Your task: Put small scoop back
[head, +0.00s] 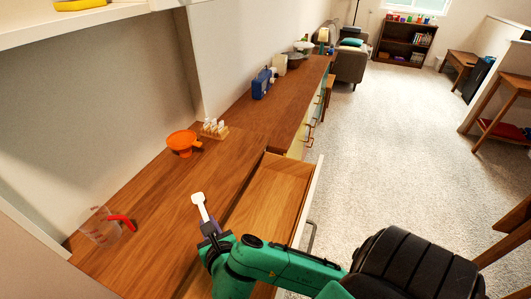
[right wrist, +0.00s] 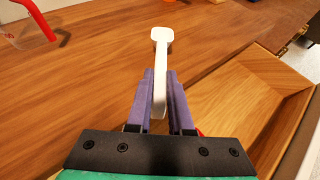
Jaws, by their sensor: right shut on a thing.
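A small white scoop (head: 198,200) is in my right gripper (head: 209,226), above the wooden counter (head: 165,190) by the open drawer. In the right wrist view the white scoop (right wrist: 161,60) lies between the two purple fingers of my right gripper (right wrist: 160,85), which are shut on its handle. The scoop's head points away from the gripper. An open wooden drawer (head: 275,185) is to the right of the gripper; the part of it that shows is empty, and my arm hides its near end. It also shows in the right wrist view (right wrist: 240,95). My left gripper is not in view.
A clear measuring cup with a red handle (head: 100,228) stands at the counter's left. An orange funnel (head: 182,141) and a small rack of white-topped items (head: 213,128) are farther back. A blue object (head: 262,84) stands on the far counter. The middle counter is clear.

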